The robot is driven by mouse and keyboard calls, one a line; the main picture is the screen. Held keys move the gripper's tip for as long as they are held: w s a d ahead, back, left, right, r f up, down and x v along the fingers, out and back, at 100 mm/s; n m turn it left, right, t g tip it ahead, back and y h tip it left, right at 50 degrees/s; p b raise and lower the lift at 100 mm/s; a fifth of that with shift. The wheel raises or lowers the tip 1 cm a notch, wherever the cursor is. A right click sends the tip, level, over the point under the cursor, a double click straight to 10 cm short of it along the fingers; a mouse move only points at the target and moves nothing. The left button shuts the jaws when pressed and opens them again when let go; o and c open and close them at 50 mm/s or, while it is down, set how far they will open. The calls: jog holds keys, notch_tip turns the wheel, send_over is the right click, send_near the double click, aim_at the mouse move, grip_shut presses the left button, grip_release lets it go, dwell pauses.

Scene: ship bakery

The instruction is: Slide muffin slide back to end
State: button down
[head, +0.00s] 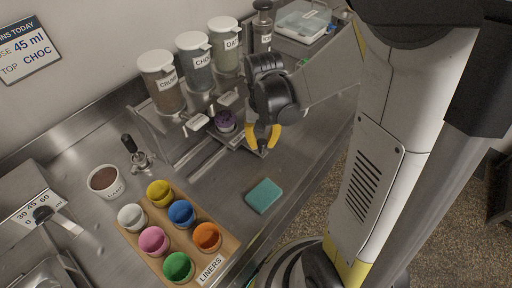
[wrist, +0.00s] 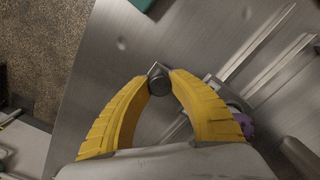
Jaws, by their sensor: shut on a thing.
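The muffin slide (head: 238,139) is a metal plate on the counter in front of the dispensers, carrying a purple muffin cup (head: 225,121). Two straight rails (head: 207,168) run from it toward the lower left in the head view. My gripper (head: 263,148) is at the slide's near right edge. In the wrist view my gripper (wrist: 159,78) has its yellow fingers shut on a dark round knob (wrist: 158,86) on a metal corner. The purple cup (wrist: 244,124) is partly hidden behind the right finger there, and the rails (wrist: 262,52) lie at the upper right.
Labelled dispensers (head: 194,62) stand behind the slide. A teal sponge (head: 264,196) lies on the counter in front. A wooden liner tray (head: 222,250) with several coloured cups is at lower left, beside a brown-filled bowl (head: 104,181). Counter between rails and sponge is clear.

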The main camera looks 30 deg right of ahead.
jog(key=c, duration=1.1)
grip_release()
notch_tip(320, 180, up, 12)
